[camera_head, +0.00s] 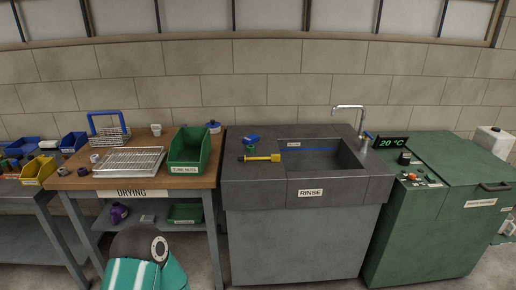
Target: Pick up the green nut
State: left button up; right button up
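A small green piece (252,149), which looks like the green nut, lies on the left part of the grey rinse counter (255,186). It is too small to make out its shape clearly. A blue piece (251,138) lies just behind it, and a yellow tool (264,158) with a dark left end lies just in front of it. Neither of my grippers shows in the head view. Only a teal and dark part of my own arm shows at the bottom left.
The sink basin (335,157) with a tall tap (352,107) is right of these pieces. A green bin (186,169) and a wire rack (130,161) stand on the drying table. A green machine (435,210) stands at the right.

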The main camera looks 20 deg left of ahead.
aim_at(250, 148)
jog(key=z, duration=0.25)
jog(key=i, duration=1.55)
jog(key=u, duration=0.35)
